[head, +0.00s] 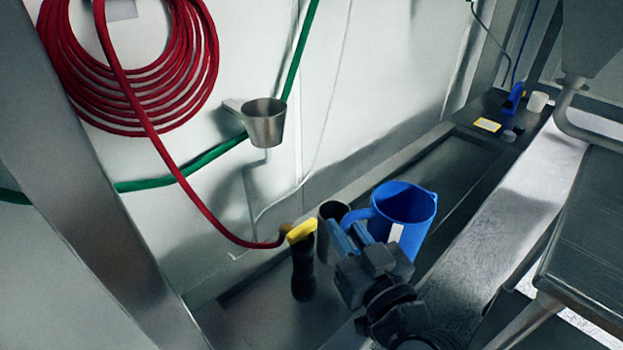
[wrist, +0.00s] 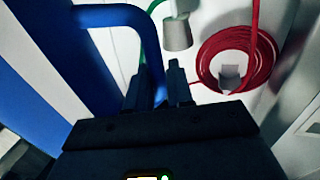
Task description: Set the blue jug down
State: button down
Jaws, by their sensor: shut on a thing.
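The blue jug (head: 405,203) appears roughly upright in the head view, open top upward, with a pale label on its side. My gripper (head: 350,238) is shut on its handle, at the jug's left side. In the wrist view the blue handle (wrist: 150,55) curves down to the fingertips of my gripper (wrist: 158,90), and the jug's body (wrist: 40,65) fills the left side. The jug is over the dark bench ledge (head: 450,180). My gripper hides part of its lower side, and I cannot tell whether its base touches the ledge.
A dark nozzle with a yellow top (head: 302,260), joined to the red hose (head: 150,130), is to the left. A metal scoop (head: 265,122) hangs on the wall. Small items, including a white cup (head: 538,101), sit at the far end.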

jog(key=s+d+f+m+t+h, duration=0.1)
jog(key=d+f+h, duration=0.3)
jog(key=d+f, duration=0.5)
jog(key=s+d+f+m+h, duration=0.3)
jog(key=d+f, duration=0.6)
jog(key=f, duration=0.5)
jog(key=shift+s+m+t+h, duration=0.25)
jog(key=shift+m+t+h, duration=0.15)
jog(key=shift+w, duration=0.1)
